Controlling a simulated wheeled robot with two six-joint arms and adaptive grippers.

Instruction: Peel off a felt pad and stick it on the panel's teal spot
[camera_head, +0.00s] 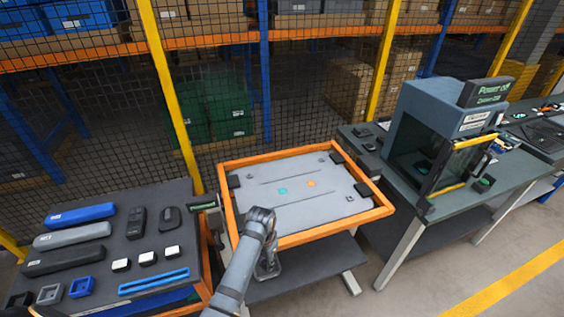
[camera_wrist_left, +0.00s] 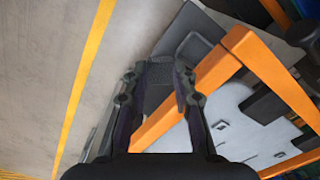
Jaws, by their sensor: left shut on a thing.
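The panel (camera_head: 325,200) is a light grey sheet in an orange frame, with a teal spot (camera_head: 283,191) left of an orange spot (camera_head: 311,183). Both spots look bare in the head view. My left gripper (camera_head: 267,271) points down at the frame's front edge, left of its middle. In the left wrist view my left gripper (camera_wrist_left: 156,70) is shut on a dark grey piece (camera_wrist_left: 154,84), apparently felt; I cannot tell whether it is one pad. The panel's corner (camera_wrist_left: 240,125) shows at lower right there. My right gripper is not in view.
A dark table (camera_head: 100,265) at left holds blue, grey and black cases, small white-topped blocks and blue rails. A testing booth (camera_head: 430,135) stands on a bench at right. A mesh fence (camera_head: 300,95) with yellow posts runs behind. Floor (camera_head: 480,265) is clear at front right.

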